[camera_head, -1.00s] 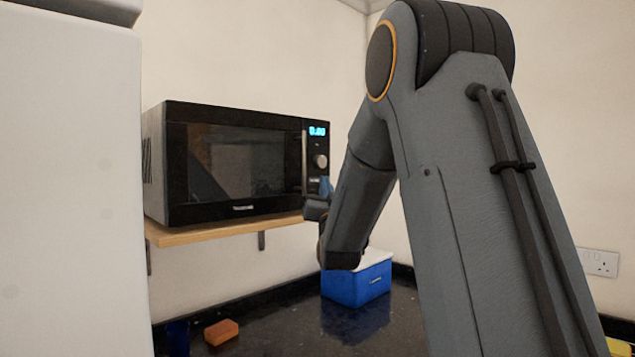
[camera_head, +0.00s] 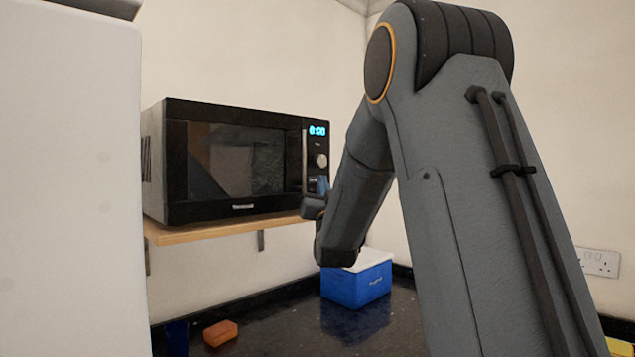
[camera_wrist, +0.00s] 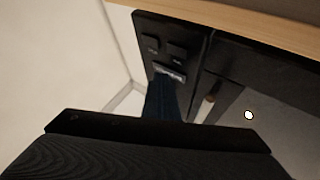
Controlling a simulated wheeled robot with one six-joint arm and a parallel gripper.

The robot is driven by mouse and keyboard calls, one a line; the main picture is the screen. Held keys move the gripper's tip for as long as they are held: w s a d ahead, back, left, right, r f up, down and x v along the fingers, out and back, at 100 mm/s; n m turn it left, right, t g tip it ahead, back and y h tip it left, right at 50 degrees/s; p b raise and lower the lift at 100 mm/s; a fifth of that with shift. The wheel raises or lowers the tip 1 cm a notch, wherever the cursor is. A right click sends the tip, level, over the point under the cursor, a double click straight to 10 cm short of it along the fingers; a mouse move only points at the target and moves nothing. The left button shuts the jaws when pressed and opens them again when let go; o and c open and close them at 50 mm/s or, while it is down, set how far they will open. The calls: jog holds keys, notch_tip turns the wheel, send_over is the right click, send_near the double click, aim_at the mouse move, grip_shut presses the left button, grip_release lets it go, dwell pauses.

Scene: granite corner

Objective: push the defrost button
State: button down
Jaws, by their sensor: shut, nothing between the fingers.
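The black microwave (camera_head: 236,112) stands on a wooden shelf, its display (camera_head: 317,131) lit blue above a round knob (camera_head: 321,160). In the wrist view its control panel (camera_wrist: 190,28) appears turned over, with dark buttons (camera_wrist: 177,51) and a paler, grey button (camera_wrist: 169,73). My gripper (camera_head: 323,185) is shut and empty at the lower part of the panel. In the wrist view its bluish fingers (camera_wrist: 166,84) end at the pale button's edge and partly cover it. I cannot tell whether they touch it. The button labels are too small to read, so I cannot tell which is defrost.
The wooden shelf (camera_head: 190,235) carries the microwave. Below, on the dark counter (camera_head: 285,325), are a blue box with a white lid (camera_head: 357,285) and an orange block (camera_head: 220,333). A white cabinet (camera_head: 70,180) fills the left. A wall socket (camera_head: 598,262) is at right.

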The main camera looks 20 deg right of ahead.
dwell(0.3)
jog(key=shift+s+d+b, duration=0.15)
jog(key=shift+s+b, duration=0.15)
jog(key=shift+s, duration=0.2)
jog(key=shift+s, duration=0.1)
jog(key=shift+s+d+b, duration=0.2)
jog(key=shift+s+d, duration=0.15)
jog(key=shift+s, duration=0.55)
jog(key=shift+s+d+b, duration=0.2)
jog(key=shift+s+d, duration=0.15)
jog(key=shift+s, duration=0.6)
jog(key=shift+s+d+b, duration=0.2)
jog(key=shift+s+d, duration=0.15)
jog(key=shift+s, duration=0.55)
